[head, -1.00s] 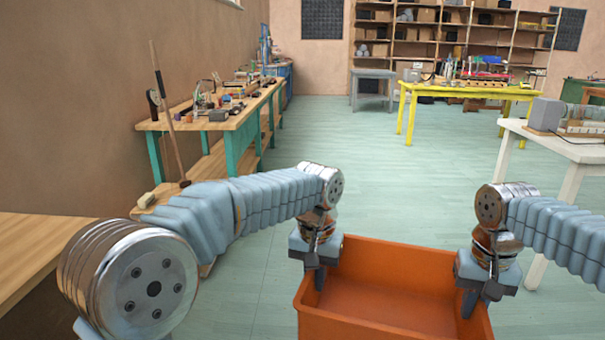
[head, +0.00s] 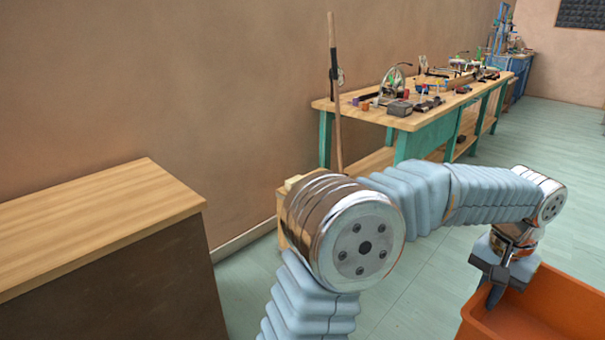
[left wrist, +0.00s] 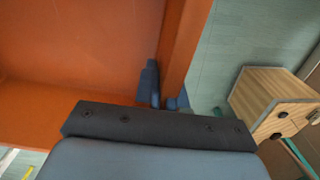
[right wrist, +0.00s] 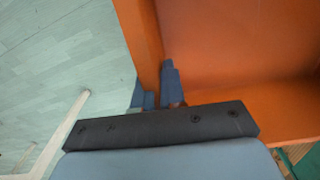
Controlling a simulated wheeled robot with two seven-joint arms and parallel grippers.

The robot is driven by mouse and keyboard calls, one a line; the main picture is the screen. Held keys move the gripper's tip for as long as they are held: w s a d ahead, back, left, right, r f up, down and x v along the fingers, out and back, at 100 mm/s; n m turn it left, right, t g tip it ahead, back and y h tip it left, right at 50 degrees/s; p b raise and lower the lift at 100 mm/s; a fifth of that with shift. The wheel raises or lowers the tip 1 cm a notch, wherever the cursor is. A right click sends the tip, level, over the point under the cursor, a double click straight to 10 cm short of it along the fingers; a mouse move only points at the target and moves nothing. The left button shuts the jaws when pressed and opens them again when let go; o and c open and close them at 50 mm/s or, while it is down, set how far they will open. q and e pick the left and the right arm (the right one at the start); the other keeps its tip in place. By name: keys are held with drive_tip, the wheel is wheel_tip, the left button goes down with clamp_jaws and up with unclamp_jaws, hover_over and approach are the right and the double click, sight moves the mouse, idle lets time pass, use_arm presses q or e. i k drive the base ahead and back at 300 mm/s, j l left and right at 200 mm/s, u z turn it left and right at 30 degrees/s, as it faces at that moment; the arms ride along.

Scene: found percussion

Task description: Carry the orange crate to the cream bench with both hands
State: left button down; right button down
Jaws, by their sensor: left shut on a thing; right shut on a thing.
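The orange crate (head: 565,308) is at the lower right of the head view, cut off by the frame edge. My left gripper (head: 492,284) is shut on its near left rim. In the left wrist view the fingers (left wrist: 162,98) stand on either side of the crate wall (left wrist: 183,40). In the right wrist view my right gripper (right wrist: 157,96) is shut on the opposite wall (right wrist: 145,45). The crate's visible inside is empty. The cream bench is not in the head view; pale legs (right wrist: 62,132), perhaps its own, show in the right wrist view.
A wooden workbench with green legs (head: 430,135) and loose tools stands along the wall. A wooden-topped cabinet (head: 100,215) is at left. A long-handled tool (head: 334,110) leans by the wall. A small wooden box (left wrist: 270,98) shows in the left wrist view. Green floor is clear between.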

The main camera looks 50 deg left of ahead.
sight(62, 226)
drive_tip(key=i+u, duration=0.1)
drive_tip(key=u, duration=3.2)
